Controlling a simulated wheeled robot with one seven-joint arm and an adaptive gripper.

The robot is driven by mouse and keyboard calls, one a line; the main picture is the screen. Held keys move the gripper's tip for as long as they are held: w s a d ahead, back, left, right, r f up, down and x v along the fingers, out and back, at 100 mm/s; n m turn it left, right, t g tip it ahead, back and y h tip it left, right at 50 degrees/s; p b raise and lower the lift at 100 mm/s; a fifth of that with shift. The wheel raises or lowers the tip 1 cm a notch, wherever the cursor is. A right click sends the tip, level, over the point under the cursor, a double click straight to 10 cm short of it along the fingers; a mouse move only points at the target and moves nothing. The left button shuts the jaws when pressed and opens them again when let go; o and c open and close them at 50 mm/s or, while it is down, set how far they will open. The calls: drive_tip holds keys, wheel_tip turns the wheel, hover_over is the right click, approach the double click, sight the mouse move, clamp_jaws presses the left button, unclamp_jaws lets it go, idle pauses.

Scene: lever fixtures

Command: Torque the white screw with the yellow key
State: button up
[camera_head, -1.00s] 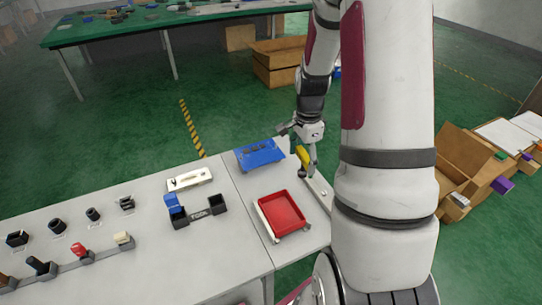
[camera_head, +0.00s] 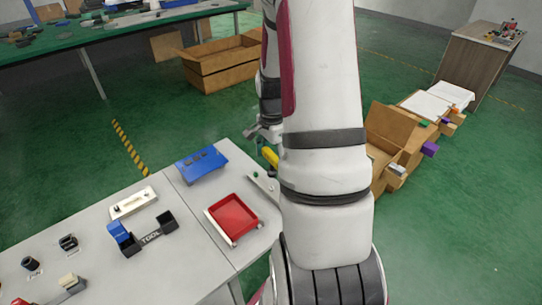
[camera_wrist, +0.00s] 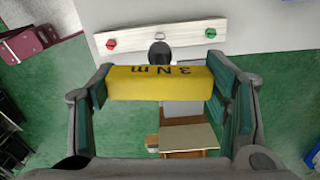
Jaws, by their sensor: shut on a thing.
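My gripper (camera_wrist: 162,86) is shut on the yellow key (camera_wrist: 160,76), a yellow block marked "3 N m", with a finger on each side. The key also shows in the head view (camera_head: 270,157), partly behind my arm. A dark round part (camera_wrist: 160,53) at the key's far side overlaps the white strip (camera_wrist: 185,38). A red screw (camera_wrist: 111,44) is on the strip left of it and a green screw (camera_wrist: 210,33) right of it. I cannot make out the white screw; the key may hide it. Whether the key touches the strip is unclear.
Open cardboard boxes (camera_head: 393,132) are beyond the table to the right.

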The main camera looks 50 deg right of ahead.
sight(271, 170)
drive_tip(key=shift+f+b, duration=0.95)
drive_tip(key=shift+f, duration=1.5)
drive_tip(key=o, duration=0.6)
drive_tip(key=c, duration=0.6)
drive_tip(key=shift+c, duration=0.2)
drive_tip(key=shift+f+b, duration=0.55)
drive_tip(key=shift+f, duration=0.6)
